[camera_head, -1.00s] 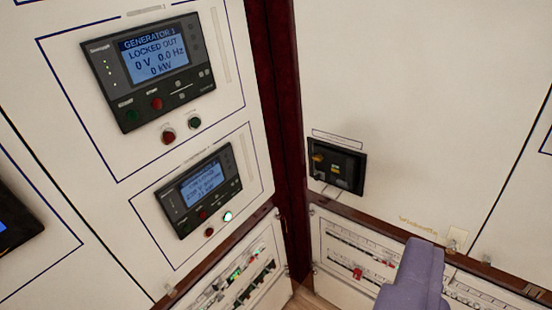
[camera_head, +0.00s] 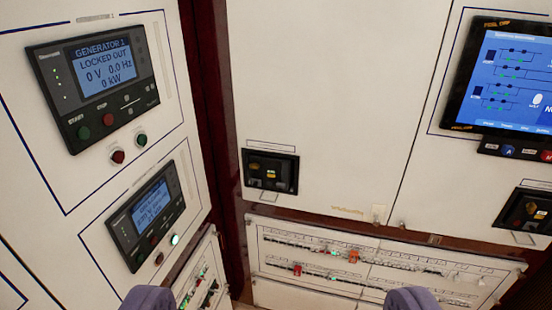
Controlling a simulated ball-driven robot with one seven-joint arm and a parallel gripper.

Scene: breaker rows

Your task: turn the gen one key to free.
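The Generator 1 controller (camera_head: 98,79) is on the left panel, and its screen reads LOCKED OUT, 0 V, 0.0 Hz, 0 kW. A black recessed box (camera_head: 270,171) with small brass-coloured parts sits on the middle panel. A similar black box (camera_head: 525,215) is at the right edge. The key's label and position are too small to read, and I cannot tell which box holds the gen one key. My gripper (camera_head: 280,299) shows as two purple fingers, wide apart at the bottom edge. It is open, with nothing between the fingers, and away from both boxes.
A second controller (camera_head: 146,216) with a lit green button is below the first. A blue touchscreen (camera_head: 508,80) is at upper right. Breaker rows (camera_head: 340,262) run along the low panel. A dark red post (camera_head: 212,115) stands at the corner. The middle panel face is otherwise mostly bare.

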